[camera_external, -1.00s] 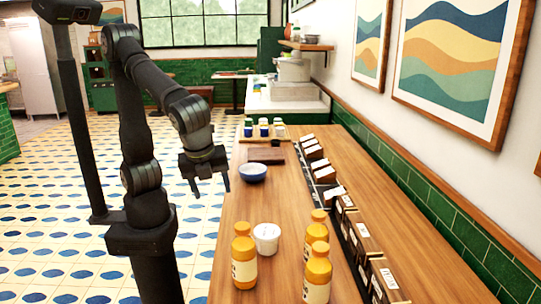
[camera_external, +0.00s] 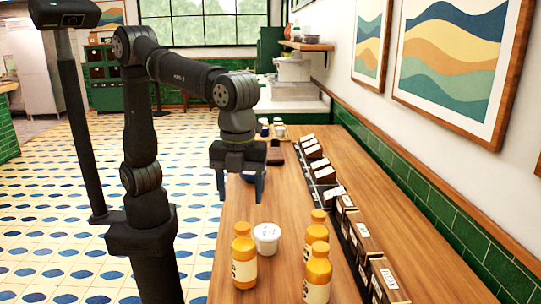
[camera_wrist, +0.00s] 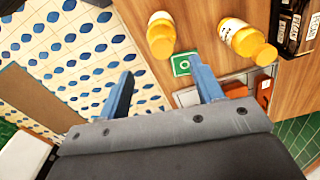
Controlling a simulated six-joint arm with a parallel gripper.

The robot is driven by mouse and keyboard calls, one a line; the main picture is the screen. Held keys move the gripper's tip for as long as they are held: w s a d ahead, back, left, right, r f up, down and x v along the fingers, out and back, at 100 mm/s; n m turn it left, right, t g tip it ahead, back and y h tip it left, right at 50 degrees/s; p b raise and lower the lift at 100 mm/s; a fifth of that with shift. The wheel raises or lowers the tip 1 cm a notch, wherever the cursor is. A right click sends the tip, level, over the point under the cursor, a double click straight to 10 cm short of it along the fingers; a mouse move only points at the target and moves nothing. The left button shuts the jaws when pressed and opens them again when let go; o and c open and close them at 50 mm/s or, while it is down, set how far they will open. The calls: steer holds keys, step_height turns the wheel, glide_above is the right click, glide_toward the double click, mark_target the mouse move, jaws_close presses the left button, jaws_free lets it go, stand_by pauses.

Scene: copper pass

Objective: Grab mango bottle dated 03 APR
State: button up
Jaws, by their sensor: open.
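Three orange mango-coloured bottles stand on the wooden counter in the external view: a left one (camera_external: 244,262), a rear right one (camera_external: 316,234) and a front right one (camera_external: 317,276). Each has an orange cap and a pale label. The dates are too small to read. My gripper (camera_external: 240,197) is open and empty, above the counter's left edge and behind the bottles. In the wrist view my gripper (camera_wrist: 162,66) shows two blue fingers spread apart. Beyond them are two orange bottles, one near the top middle (camera_wrist: 161,36) and one at upper right (camera_wrist: 247,40).
A white lidded tub (camera_external: 266,238) stands between the left and right bottles. A row of dark boxes with white labels (camera_external: 361,240) runs along the right side. A blue bowl is mostly hidden behind my gripper. A small green-and-white square (camera_wrist: 182,65) shows in the wrist view.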

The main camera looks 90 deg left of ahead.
mark_target(242, 226)
steer(key=f, duration=0.9)
steer(key=shift+d+f, duration=0.2)
jaws_close()
